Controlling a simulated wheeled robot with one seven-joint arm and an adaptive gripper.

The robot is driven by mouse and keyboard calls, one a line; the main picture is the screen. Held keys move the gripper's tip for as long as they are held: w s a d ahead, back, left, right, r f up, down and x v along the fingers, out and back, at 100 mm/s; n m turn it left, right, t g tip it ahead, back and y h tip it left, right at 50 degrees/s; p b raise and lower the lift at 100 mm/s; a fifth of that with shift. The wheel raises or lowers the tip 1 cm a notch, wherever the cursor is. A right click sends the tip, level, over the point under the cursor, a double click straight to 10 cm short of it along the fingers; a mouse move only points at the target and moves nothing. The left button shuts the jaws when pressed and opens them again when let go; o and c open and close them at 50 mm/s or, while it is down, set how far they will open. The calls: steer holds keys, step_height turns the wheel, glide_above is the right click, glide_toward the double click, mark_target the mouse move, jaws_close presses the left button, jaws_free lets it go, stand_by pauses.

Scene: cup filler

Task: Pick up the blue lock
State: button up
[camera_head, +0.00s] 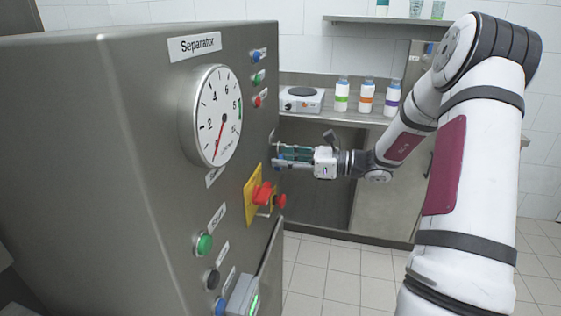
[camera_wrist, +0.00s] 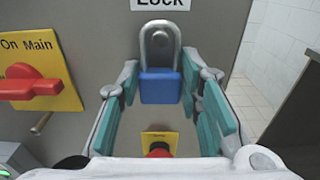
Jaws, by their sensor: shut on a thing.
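The blue lock (camera_wrist: 160,88) shows in the wrist view, below a grey metal shackle or hasp (camera_wrist: 160,42) on the machine panel, under a label reading "Lock". My gripper (camera_wrist: 162,86) has its fingertips on the left and right sides of the lock and is shut on it. The lock looks upright and still at the hasp. In the head view my gripper (camera_head: 283,157) reaches the right edge of the separator machine from the right, and I cannot clearly make out the lock there.
The grey separator machine (camera_head: 130,130) fills the left, with a gauge, a red main switch (camera_head: 262,193) on a yellow plate and several buttons. A red knob (camera_wrist: 159,149) is below the lock. A counter (camera_head: 310,112) with bottles and a hot plate stands behind; floor is open at the right.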

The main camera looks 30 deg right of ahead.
steer(key=shift+s+d+r, duration=0.1)
steer(key=shift+r, duration=0.75)
steer(key=v, duration=1.7)
steer(key=shift+s+d+f+p, duration=0.25)
steer(key=shift+s+f+p, duration=0.05)
steer(key=shift+f+p, duration=0.15)
